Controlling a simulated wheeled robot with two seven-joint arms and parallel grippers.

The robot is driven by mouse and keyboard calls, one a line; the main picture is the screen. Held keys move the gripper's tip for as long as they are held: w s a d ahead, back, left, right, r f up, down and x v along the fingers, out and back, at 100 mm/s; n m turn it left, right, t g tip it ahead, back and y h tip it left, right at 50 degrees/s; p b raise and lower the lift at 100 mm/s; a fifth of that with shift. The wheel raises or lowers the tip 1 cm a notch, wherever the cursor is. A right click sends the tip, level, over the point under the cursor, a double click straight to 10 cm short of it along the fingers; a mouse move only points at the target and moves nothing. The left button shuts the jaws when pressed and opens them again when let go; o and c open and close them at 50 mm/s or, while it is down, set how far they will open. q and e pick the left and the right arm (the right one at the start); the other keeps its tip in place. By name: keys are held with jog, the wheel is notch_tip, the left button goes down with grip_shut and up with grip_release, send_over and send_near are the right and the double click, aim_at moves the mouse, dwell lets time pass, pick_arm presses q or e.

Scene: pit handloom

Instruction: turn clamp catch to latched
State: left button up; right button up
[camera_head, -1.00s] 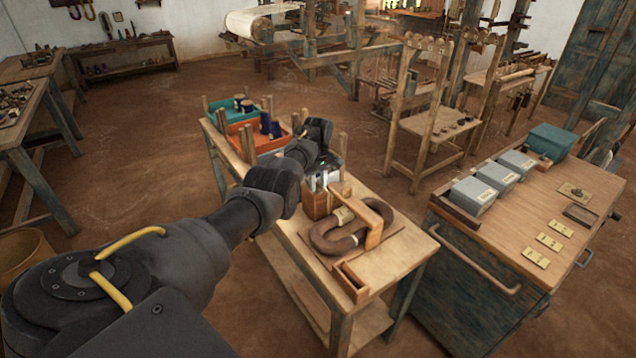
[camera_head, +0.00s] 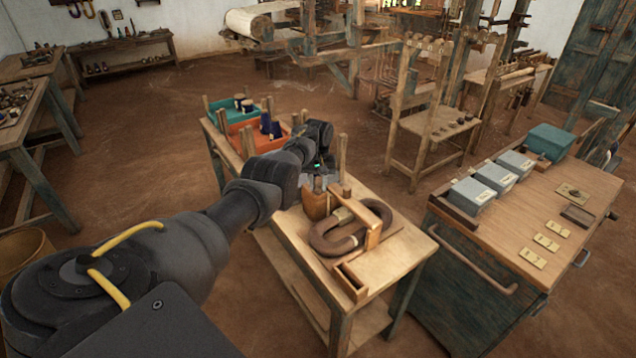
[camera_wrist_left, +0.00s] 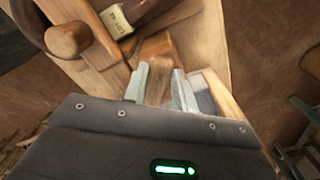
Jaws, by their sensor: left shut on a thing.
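My left gripper (camera_head: 319,184) reaches down over the near part of the small wooden table. In the left wrist view its two pale fingers (camera_wrist_left: 166,88) are shut on a wooden piece, the clamp catch (camera_wrist_left: 158,72), which stands up between them. The fingers hide part of the catch. The wooden clamp bar (camera_head: 366,222) lies over a thick brown yarn hank (camera_head: 338,236). A pale label (camera_wrist_left: 116,21) on the hank shows in the left wrist view, with a round wooden peg (camera_wrist_left: 70,39) to the left. My right gripper is not in view.
Teal (camera_head: 222,110) and orange (camera_head: 240,136) trays stand at the table's far end. Upright wooden posts rise close around my gripper. An open wooden box (camera_head: 352,281) sits at the near edge. A cabinet (camera_head: 480,265) stands to the right, across a floor gap.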

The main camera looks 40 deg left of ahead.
aim_at(318, 186)
pick_arm(q)
jog(key=m, duration=0.4)
jog(key=shift+m, duration=0.3)
jog(key=m+b, duration=0.1)
jog(key=m, duration=0.2)
jog(key=shift+m, duration=1.3)
jog(key=o, duration=1)
jog(key=shift+r, duration=0.5)
notch_tip(318, 186, up, 10)
jog(key=p, duration=0.1)
